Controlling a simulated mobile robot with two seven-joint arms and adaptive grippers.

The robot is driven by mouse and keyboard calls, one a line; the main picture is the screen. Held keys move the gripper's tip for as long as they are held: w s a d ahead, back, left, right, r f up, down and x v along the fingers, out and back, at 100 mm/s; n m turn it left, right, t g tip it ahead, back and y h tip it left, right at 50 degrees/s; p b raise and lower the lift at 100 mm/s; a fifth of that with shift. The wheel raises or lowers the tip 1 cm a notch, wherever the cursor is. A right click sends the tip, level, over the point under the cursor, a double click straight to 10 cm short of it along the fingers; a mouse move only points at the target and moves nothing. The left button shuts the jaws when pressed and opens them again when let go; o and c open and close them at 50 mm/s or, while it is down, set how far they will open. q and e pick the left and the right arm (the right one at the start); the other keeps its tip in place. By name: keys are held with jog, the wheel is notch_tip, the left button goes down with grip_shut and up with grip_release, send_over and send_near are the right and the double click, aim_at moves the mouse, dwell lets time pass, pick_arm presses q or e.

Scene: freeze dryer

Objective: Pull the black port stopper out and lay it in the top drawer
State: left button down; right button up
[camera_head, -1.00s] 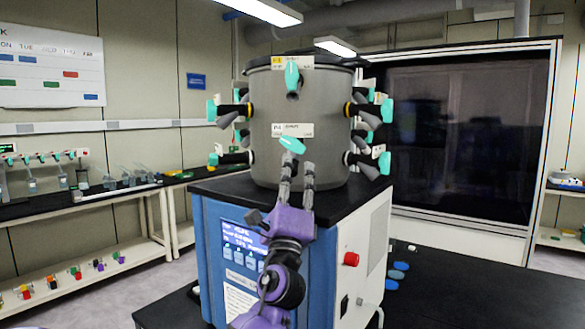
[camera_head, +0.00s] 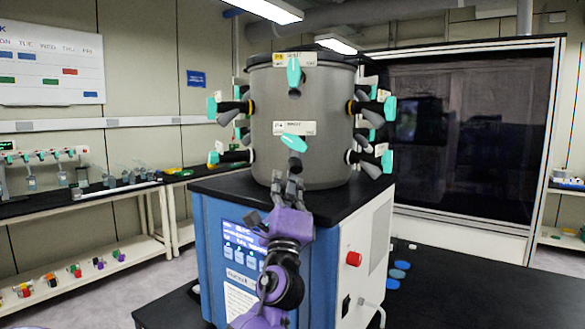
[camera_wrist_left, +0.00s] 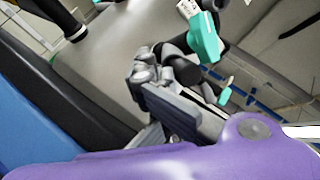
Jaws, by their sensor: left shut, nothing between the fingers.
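The grey drum (camera_head: 330,100) carries several side ports with turquoise handles. The lower front port has a turquoise handle (camera_head: 294,142) and a dark piece (camera_head: 295,162) below it; I cannot tell whether this piece is the black stopper. The handle also shows in the left wrist view (camera_wrist_left: 205,38). My purple left gripper (camera_head: 287,181) is shut and empty just below that dark piece; I cannot tell whether they touch. In the left wrist view its fingers (camera_wrist_left: 154,82) overlap the dark port parts. The drawer cannot be made out. My right gripper is not in view.
The drum stands on a blue and white cabinet (camera_head: 214,250) with a black top and a red knob (camera_head: 353,258). Blue discs (camera_head: 400,265) lie on the black table (camera_head: 470,290) at right. A large dark-windowed enclosure (camera_head: 470,140) stands behind. Shelved benches (camera_head: 90,262) are at left.

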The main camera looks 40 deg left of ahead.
aim_at(293, 170)
pick_arm(q)
jog(key=shift+s+d+r+t, duration=0.15)
jog(key=shift+s+d+r, duration=0.1)
jog(key=shift+d+r, duration=0.25)
jog(key=shift+s+d+r+t, duration=0.15)
jog(key=shift+s+d+r, duration=0.05)
jog(key=shift+d+r, duration=0.2)
jog(key=c, duration=2.4)
grip_release()
jog(key=shift+s+r, duration=0.1)
jog(key=shift+r, duration=0.05)
jog(key=o, duration=0.9)
jog(key=shift+w, duration=0.35)
jog(key=shift+c, duration=0.2)
jog(key=o, duration=0.6)
jog(key=shift+f, duration=0.3)
jog(key=shift+c, duration=0.2)
jog(key=shift+a+f, duration=0.1)
jog(key=shift+a, duration=0.05)
jog(key=shift+s+f, duration=0.25)
jog(key=shift+f, duration=0.1)
jog(key=s+d, duration=0.7)
jog(key=s, duration=0.3)
jog(key=shift+d, duration=0.3)
